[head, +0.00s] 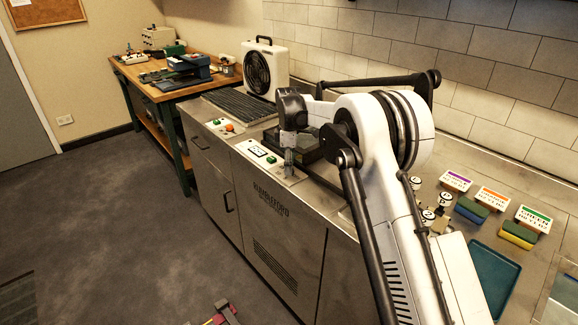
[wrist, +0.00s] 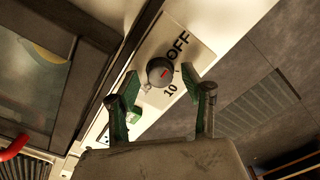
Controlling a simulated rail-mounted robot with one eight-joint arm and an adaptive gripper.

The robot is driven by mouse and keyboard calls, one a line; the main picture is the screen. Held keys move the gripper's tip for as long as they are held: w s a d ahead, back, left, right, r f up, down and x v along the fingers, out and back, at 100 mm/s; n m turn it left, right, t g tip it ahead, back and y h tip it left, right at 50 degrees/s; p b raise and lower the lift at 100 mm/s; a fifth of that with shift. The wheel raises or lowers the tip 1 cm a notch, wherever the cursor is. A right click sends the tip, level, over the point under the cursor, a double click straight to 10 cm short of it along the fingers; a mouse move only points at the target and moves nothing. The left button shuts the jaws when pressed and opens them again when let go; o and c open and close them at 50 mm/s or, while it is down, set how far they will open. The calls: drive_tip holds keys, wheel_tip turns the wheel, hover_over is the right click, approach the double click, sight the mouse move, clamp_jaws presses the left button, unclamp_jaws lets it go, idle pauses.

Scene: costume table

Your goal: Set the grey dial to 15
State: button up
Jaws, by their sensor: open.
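The grey dial (wrist: 160,71) sits on a pale control panel in the wrist view, with a small red mark on its face. The labels "OFF" and "10" are printed beside it. I cannot read exactly where the mark points, and no "15" is visible. My gripper (wrist: 160,84) is open. Its green-padded fingers stand to either side of the dial, and I cannot tell whether they touch it. In the head view my gripper (head: 289,165) hangs down over the front panel of the steel counter, and the dial is not discernible there.
A panel (head: 257,153) with a small display and a green button lies left of my gripper. A dark glass-topped unit (head: 306,146) is close behind it. A white fan heater (head: 266,68) stands further back.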

drive_tip(key=shift+f, duration=0.3)
drive_tip(key=shift+c, duration=0.5)
clamp_jaws()
